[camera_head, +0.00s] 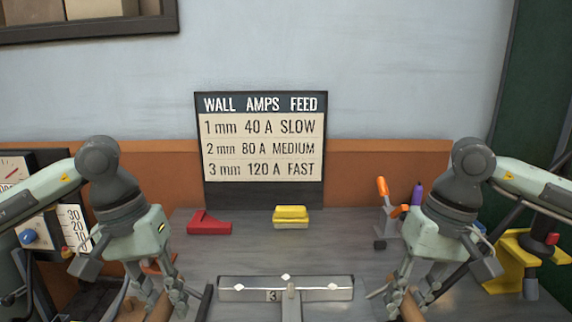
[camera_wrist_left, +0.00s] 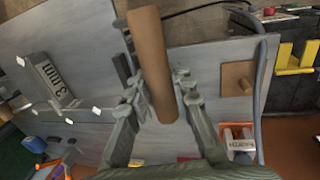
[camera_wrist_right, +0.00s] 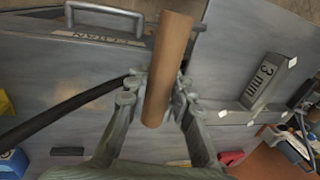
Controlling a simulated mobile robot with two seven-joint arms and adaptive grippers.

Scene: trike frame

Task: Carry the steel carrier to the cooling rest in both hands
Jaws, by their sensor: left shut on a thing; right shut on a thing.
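My left gripper (camera_head: 166,292) is shut on a brown cylindrical handle, which shows in the left wrist view (camera_wrist_left: 152,62). My right gripper (camera_head: 408,290) is shut on a matching brown handle, seen in the right wrist view (camera_wrist_right: 168,62). I take these as the two end handles of the steel carrier; where they join its body is hidden. Between the grippers, a grey steel bar (camera_head: 250,290) with white diamond marks and a "3" label lies across the bottom of the head view. I cannot tell whether it belongs to the carrier. I cannot single out the cooling rest.
On the grey bench (camera_head: 240,253) sit a red block (camera_head: 208,225), a yellow block (camera_head: 290,216) and an orange-handled clamp (camera_head: 384,200). A settings board (camera_head: 263,150) stands behind. Yellow equipment (camera_head: 512,262) is at right, a dial panel (camera_head: 40,225) at left. The bench's middle is clear.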

